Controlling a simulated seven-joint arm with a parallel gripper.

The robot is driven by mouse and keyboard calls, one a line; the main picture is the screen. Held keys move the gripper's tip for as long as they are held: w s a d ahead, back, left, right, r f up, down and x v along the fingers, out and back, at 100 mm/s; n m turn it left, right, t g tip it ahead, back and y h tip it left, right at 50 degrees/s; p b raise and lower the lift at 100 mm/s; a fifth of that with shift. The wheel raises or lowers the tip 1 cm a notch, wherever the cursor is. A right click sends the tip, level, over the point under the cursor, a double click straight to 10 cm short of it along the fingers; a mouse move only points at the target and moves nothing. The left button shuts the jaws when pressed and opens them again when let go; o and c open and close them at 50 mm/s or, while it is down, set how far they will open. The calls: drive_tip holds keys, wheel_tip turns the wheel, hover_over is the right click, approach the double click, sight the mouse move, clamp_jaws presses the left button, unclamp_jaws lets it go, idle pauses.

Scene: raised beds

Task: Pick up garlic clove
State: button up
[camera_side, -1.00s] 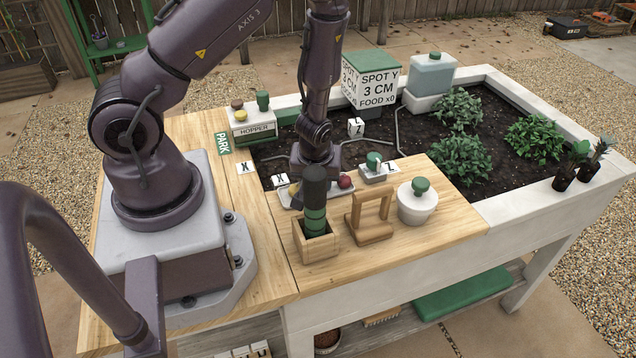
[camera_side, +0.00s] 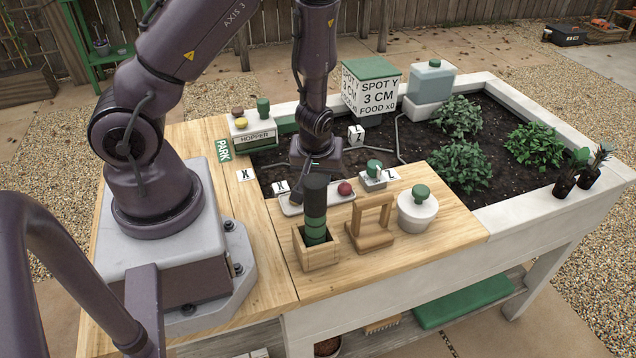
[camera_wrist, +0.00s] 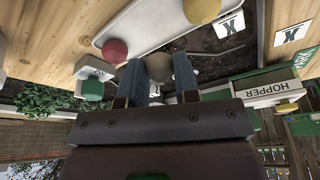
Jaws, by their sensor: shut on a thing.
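My gripper (camera_wrist: 159,72) is shut on the garlic clove (camera_wrist: 159,64), a pale, rounded piece between the two fingertips in the wrist view. The clove appears held just off the edge of the white tray (camera_wrist: 135,32), over dark soil. In the side view my gripper (camera_side: 318,172) hangs behind the dark-topped dibber, above the tray (camera_side: 291,210). The clove is hidden there. A red ball (camera_wrist: 116,50) lies on the tray and also shows in the side view (camera_side: 345,188). A yellow-orange ball (camera_wrist: 201,9) lies at the tray's other end.
A wooden block with the green-banded dibber (camera_side: 315,225), a wooden stand (camera_side: 372,222) and a white lidded pot (camera_side: 417,208) stand in front. A hopper (camera_side: 251,133) is at the left. Leafy plants (camera_side: 458,163) grow at the right; open soil (camera_side: 425,140) lies between.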

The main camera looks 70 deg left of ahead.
wheel_tip(320, 180, up, 14)
drive_tip(key=shift+r, duration=0.2)
idle(0.4)
idle(0.5)
drive_tip(key=a+f+n+g, duration=0.2)
drive_tip(key=a+f, duration=0.4)
drive_tip(key=a, duration=0.3)
drive_tip(key=shift+n+g+h, duration=0.5)
drive_tip(key=shift+g+h, duration=0.2)
drive_tip(key=shift+g, duration=0.2)
drive_tip(key=shift+w+d+f, duration=0.1)
drive_tip(key=shift+w+f, duration=0.95)
drive_tip(key=shift+f, duration=1.95)
drive_tip(key=shift+w+d+f, duration=0.1)
drive_tip(key=shift+w+f, duration=0.95)
drive_tip(key=shift+f, duration=1.95)
drive_tip(key=shift+w+f, duration=1.05)
drive_tip(key=shift+f, duration=1.95)
